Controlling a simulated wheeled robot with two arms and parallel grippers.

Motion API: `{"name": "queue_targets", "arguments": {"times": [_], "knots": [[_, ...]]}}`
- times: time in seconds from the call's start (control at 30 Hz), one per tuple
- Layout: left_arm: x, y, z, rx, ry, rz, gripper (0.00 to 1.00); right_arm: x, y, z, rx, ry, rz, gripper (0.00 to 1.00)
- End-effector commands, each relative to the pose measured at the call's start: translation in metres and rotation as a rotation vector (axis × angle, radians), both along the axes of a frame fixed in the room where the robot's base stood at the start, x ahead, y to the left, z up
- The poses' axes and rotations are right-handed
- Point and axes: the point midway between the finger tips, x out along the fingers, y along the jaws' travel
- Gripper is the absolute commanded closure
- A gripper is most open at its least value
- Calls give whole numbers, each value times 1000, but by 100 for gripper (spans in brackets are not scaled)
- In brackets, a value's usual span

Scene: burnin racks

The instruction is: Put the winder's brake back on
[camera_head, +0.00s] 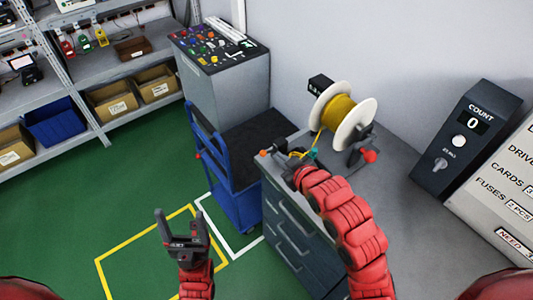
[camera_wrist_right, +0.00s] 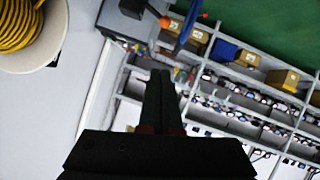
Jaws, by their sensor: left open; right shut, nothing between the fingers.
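The winder's white spool (camera_head: 364,112) of yellow cable stands upright on the grey bench. A red knob (camera_head: 369,156) sits low at its right side, and an orange-tipped dark lever (camera_head: 264,152) is at the bench's left end. I cannot tell for sure which part is the brake. My right gripper (camera_head: 291,163) is at the bench's left end, just right of the lever and below the spool, partly hidden by its wrist. In the right wrist view its fingers (camera_wrist_right: 160,76) are shut and empty; the lever's orange tip (camera_wrist_right: 165,22) is beyond them. My left gripper (camera_head: 181,216) is open and empty above the floor.
A blue cart (camera_head: 240,201) stands left of the drawer bench, by a grey cabinet (camera_head: 233,90) topped with coloured parts. A count box (camera_head: 466,140) reading 0 and a label board (camera_head: 500,185) are at right. Shelves with bins line the left. Green floor is clear.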

Motion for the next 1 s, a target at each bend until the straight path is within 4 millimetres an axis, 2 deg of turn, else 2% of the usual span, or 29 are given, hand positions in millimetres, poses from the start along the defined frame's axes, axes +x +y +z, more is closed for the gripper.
{"name": "queue_targets", "arguments": {"times": [0.4, 0.53, 0.67, 1.0], "knots": [[0, 0, 1, 0, 0, 0, 19, -5, 1, -3, -27, 22, 12, 100], [0, 0, -7, 0, 0, 0, 19, -2, 2, -6, -26, 19, 12, 100], [0, 0, -26, 0, 0, 0, 19, 4, 5, -12, -25, 13, 10, 100], [0, 0, -92, 0, 0, 0, 19, 30, 18, -31, -23, 14, 12, 100]]}}
